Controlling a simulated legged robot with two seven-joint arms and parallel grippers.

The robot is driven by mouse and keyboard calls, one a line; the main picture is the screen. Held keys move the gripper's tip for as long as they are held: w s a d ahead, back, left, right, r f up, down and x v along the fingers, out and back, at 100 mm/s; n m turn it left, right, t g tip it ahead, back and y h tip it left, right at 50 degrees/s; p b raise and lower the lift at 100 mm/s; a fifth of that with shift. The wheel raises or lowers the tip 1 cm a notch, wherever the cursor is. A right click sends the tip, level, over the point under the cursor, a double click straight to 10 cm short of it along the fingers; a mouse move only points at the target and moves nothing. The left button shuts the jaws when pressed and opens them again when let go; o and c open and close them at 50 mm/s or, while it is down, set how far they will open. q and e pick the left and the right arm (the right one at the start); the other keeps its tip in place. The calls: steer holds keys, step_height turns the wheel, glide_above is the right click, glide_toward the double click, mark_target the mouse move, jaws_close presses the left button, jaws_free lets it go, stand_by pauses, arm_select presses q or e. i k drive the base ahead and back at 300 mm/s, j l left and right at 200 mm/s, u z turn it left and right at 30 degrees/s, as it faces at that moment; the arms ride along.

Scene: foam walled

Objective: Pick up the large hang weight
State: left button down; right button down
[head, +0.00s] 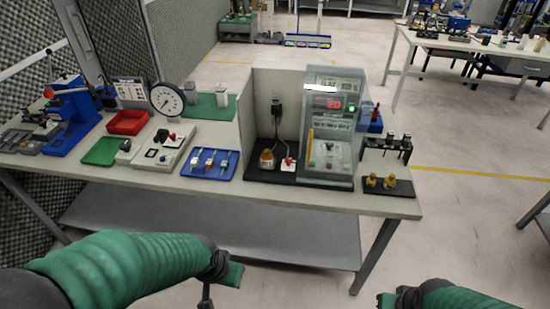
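Two small brass-coloured pieces stand on a black base at the right end of the workbench; they look like weights, one on the left (371,180) and one on the right (390,182). They are too small to tell which is larger or whether either is the large hang weight. My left gripper (222,284) is low in the picture, in front of the bench and well apart from them. My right gripper (392,300) is at the bottom edge, below and in front of the brass pieces, partly cut off. Neither gripper's fingers show clearly, and I see nothing held.
The workbench (290,196) has a clear front strip. A clear-fronted cabinet with a red display (333,125) stands left of the brass pieces, and a black rack (385,148) behind them. A blue tray (209,164), dial gauge (167,99) and blue vise (74,112) are farther left.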

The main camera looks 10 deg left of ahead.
mark_target(267, 158)
steer(key=i+u, duration=0.15)
steer(key=u, duration=0.3)
steer(key=i+u, duration=0.1)
steer(key=u, duration=0.35)
steer(key=i+l+u, duration=0.1)
steer(key=u, duration=0.35)
steer(key=i+l+u, duration=0.1)
steer(key=u, duration=0.35)
